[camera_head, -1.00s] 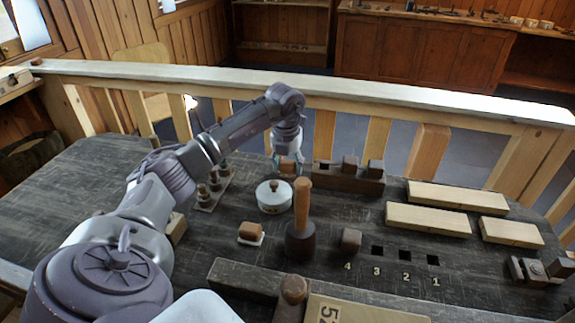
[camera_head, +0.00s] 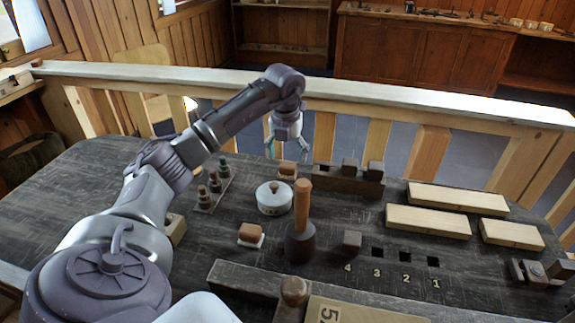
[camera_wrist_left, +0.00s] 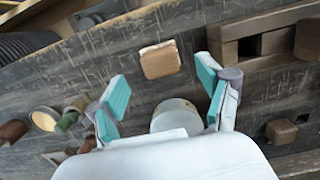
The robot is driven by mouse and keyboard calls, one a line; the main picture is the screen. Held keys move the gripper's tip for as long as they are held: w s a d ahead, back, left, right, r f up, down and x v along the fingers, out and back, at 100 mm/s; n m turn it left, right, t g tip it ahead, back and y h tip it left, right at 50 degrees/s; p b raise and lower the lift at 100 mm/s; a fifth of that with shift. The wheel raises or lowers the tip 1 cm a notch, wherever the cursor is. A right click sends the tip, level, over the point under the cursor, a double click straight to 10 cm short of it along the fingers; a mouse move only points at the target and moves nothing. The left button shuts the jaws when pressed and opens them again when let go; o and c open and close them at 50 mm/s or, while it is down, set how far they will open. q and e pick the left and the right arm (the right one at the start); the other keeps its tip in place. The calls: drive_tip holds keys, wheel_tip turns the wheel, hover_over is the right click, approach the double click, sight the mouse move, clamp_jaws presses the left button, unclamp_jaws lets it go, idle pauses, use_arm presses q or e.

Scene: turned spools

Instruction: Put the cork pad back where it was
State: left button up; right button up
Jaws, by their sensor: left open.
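A small tan-brown block (camera_head: 287,169), which looks like the cork pad, lies on the dark table behind the white lidded pot (camera_head: 274,198). In the left wrist view the pad (camera_wrist_left: 160,60) shows as a tan square with a paler edge, apart from both fingers. My left gripper (camera_head: 287,150) is open and empty above and behind the pad. Its teal-padded fingers (camera_wrist_left: 161,80) are spread in the left wrist view, with the pot (camera_wrist_left: 175,115) showing between them. A second brown block (camera_head: 250,232) sits on a white base nearer the front. My right gripper is not in view.
A mallet (camera_head: 301,240) stands upright in front of the pot. A spool rack (camera_head: 202,206) is at left, a slotted dark wooden holder (camera_head: 335,181) at right. Numbered square holes (camera_head: 405,255) and pale planks (camera_head: 428,220) lie farther right. A railing (camera_head: 350,92) runs behind the table.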

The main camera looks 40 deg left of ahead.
sight(286, 168)
use_arm(q)
wheel_tip(286, 168, up, 7)
drive_tip(key=shift+s+d, duration=0.2)
drive_tip(key=shift+s, duration=0.2)
drive_tip(key=shift+s+f, duration=0.1)
idle(0.3)
